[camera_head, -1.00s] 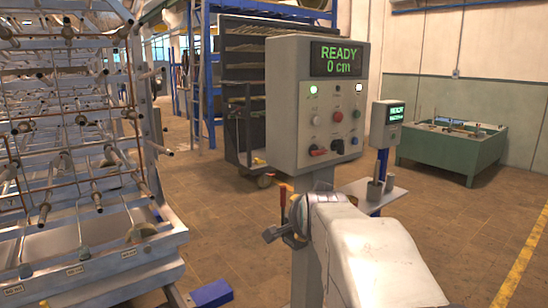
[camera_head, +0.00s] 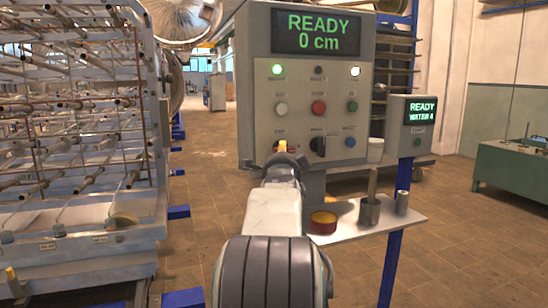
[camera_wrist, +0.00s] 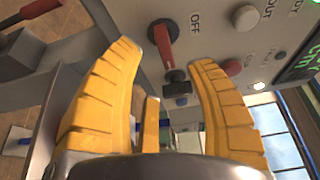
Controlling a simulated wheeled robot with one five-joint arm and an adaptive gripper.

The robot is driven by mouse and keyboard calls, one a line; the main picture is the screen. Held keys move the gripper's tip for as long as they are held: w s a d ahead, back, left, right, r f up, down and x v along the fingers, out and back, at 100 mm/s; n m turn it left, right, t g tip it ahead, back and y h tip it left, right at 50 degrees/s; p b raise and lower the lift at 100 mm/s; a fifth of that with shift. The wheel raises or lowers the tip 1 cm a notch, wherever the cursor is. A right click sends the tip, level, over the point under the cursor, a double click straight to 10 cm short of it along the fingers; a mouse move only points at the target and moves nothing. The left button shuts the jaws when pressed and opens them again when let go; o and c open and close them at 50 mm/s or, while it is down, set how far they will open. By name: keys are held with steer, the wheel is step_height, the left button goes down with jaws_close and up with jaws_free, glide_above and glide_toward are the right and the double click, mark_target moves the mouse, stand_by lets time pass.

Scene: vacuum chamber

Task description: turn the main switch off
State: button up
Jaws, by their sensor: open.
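The grey control panel (camera_head: 310,75) stands ahead of me with its display lit "READY 0 cm". The main switch is a red rotary handle (camera_wrist: 164,45) beside an "OFF" label in the wrist view. Its red handle lies between and just beyond the orange fingertips of my gripper (camera_wrist: 163,58), with a finger on each side. The fingers are spread and do not clearly touch it. In the head view my gripper (camera_head: 283,152) is at the panel's lower left and mostly hides the switch.
A black knob (camera_head: 318,147) is right of the switch, with several buttons above. A tube-filled rack (camera_head: 80,140) is left.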

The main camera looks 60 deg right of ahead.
steer(key=shift+x, duration=3.9)
steer(key=shift+s, duration=0.1)
jaws_close()
